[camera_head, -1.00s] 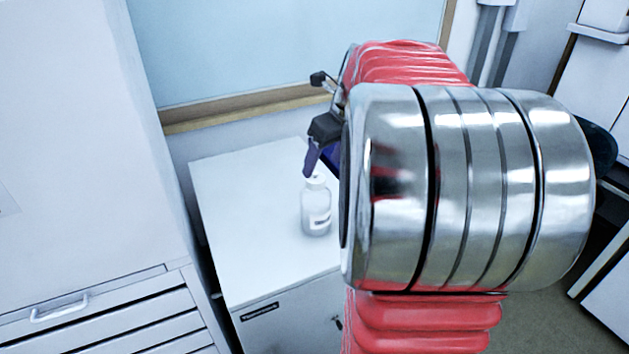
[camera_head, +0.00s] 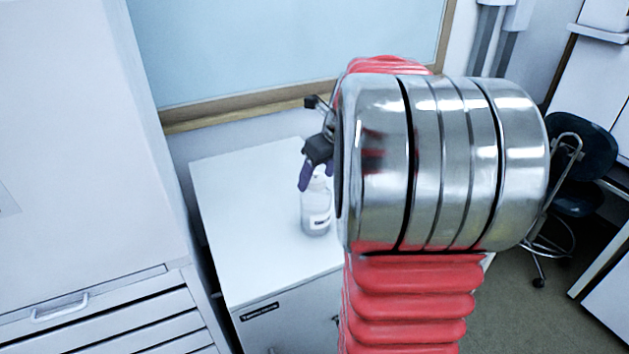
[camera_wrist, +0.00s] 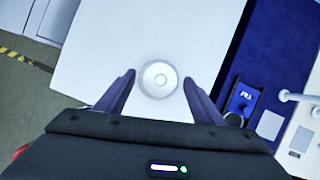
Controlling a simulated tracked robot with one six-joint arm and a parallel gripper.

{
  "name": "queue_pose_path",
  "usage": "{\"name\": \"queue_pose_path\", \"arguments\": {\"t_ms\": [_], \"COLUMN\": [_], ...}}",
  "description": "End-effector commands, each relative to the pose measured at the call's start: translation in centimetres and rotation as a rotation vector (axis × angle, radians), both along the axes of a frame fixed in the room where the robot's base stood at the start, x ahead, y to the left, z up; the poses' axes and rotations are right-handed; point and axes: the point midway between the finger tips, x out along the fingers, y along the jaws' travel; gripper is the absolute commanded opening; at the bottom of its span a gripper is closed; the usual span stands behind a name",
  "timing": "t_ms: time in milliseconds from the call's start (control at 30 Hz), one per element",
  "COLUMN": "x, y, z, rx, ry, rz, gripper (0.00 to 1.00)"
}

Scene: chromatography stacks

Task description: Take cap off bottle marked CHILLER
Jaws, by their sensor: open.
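A clear bottle (camera_head: 316,210) with a white label stands upright on a white cabinet top. The label's writing is too small to read. In the wrist view its round white cap (camera_wrist: 159,78) shows from above, with the bottle's body around it. My gripper (camera_head: 306,182) is at the bottle's top, its dark purple fingers pointing down. In the wrist view my gripper (camera_wrist: 158,88) is open, with one finger on each side of the cap and a gap at both sides. My arm hides part of the cabinet top to the right.
The white cabinet top (camera_head: 250,190) is clear around the bottle, and the cabinet front bears a dark label (camera_head: 259,312). A tall white drawer unit (camera_head: 90,170) stands at the left. A dark chair (camera_head: 580,165) stands at the right.

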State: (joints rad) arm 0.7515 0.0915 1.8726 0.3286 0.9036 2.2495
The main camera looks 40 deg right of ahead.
Motion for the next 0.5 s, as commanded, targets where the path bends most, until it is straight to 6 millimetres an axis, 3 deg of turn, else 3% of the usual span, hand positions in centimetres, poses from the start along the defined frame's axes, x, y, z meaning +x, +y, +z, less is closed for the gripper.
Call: {"name": "queue_pose_path", "arguments": {"t_ms": [500], "x": [-0.02], "y": [-0.04], "z": [0.05], "rx": [-0.001], "ry": [0.0], "rz": [0.0], "gripper": [0.6]}}
